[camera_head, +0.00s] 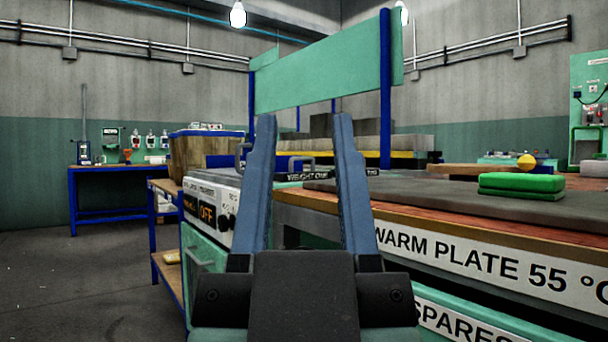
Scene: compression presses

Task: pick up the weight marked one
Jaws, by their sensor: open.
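The weight marked one (308,176) is a dark flat block with a grey handle on top and white lettering that reads "WEIGHT ONE". It sits beyond my gripper, on or by the left end of the bench. My gripper (308,130) is open and empty, its two blue fingers upright in the picture. The weight shows in the gap between the fingers, apart from them as far as I can tell. The left finger hides part of what lies behind it.
A bench (470,228) labelled "WARM PLATE 55 °C" runs along the right, with a green block (522,183) on its dark mat. A control box (208,208) reading "OFF" is at left. A wooden bin (190,158) stands behind it. Open floor (80,280) lies left.

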